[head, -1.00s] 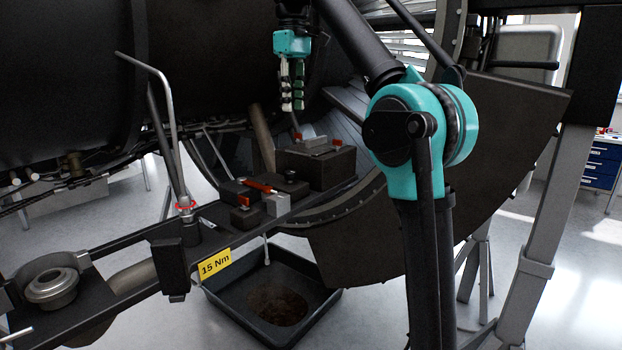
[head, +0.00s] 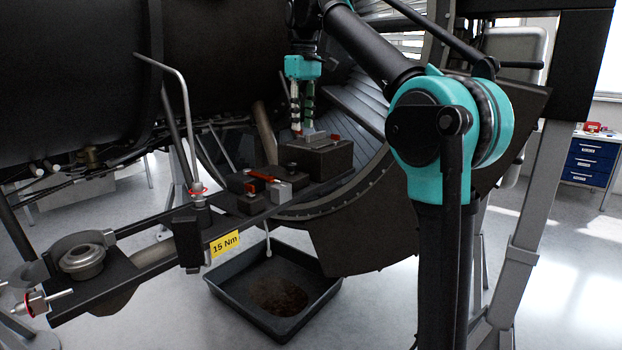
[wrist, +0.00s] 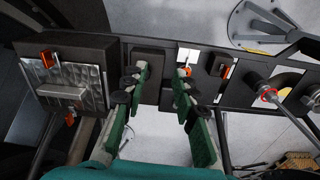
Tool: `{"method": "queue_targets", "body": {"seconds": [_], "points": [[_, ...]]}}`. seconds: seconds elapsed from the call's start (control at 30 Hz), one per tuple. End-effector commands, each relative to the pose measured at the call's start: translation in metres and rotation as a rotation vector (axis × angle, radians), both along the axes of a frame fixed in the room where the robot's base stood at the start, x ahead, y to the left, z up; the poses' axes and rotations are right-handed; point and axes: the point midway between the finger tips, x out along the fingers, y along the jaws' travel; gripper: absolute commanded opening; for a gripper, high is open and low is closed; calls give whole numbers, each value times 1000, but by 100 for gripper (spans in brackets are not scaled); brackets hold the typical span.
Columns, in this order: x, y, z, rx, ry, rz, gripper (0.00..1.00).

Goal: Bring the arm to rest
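My gripper (head: 302,134) hangs pointing down from my arm in the head view, over the back end of the dark rail with the fixture blocks. In the wrist view its two green fingers (wrist: 163,80) stand apart with nothing between them, so it is open and empty. A dark block (head: 325,160) with a grey piece and red clips on top lies just below the fingertips in the head view. In the wrist view this block (wrist: 50,62) is left of the fingers. Whether the fingers touch anything is hard to tell.
A torque wrench-like tool (head: 186,120) with a red ring stands upright on the rail, left of my gripper. A yellow "15 Nm" label (head: 225,243) hangs on the rail. A black drip tray (head: 225,295) lies on the floor below. The dark engine casing (head: 75,70) fills the upper left.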

Motion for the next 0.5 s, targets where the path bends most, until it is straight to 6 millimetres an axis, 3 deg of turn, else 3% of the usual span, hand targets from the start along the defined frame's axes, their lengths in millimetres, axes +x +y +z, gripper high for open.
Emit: {"method": "queue_targets", "body": {"seconds": [0.17,0.27,0.5], "points": [[10,-19,-41,14,-27,-77,28],[14,-36,-76,25,-49,-139,28],[-2,-92,-190,58,-115,-323,28]]}}
